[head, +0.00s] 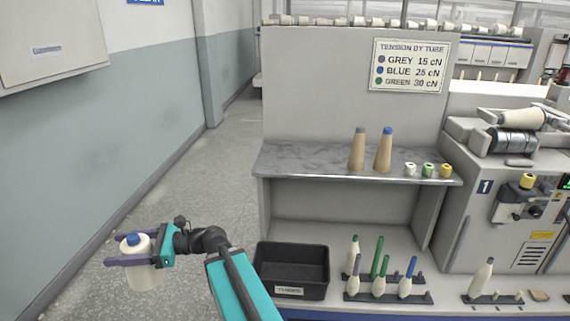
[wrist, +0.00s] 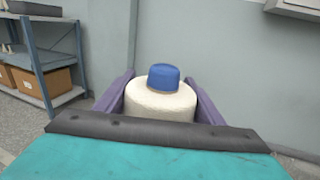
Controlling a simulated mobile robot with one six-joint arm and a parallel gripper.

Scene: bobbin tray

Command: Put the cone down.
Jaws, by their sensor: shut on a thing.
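A white yarn cone with a blue tube tip (head: 143,272) is held upright in my gripper (head: 118,248) at the lower left of the head view. The purple fingers close on its two sides. In the wrist view the cone (wrist: 160,103) sits between the fingers, with its blue top toward the camera and its lower part hidden by my gripper. In the head view the cone is over the open floor at the left, apart from the shelf and the bench.
A grey shelf (head: 290,160) bears two tan cones, one grey-tipped and one blue-tipped (head: 383,152), and small spools. A black tubes bin (head: 291,255) and pegged bobbins stand below. A tension sign (head: 410,66) hangs above. Floor at left is free; a wall (head: 140,100) bounds it.

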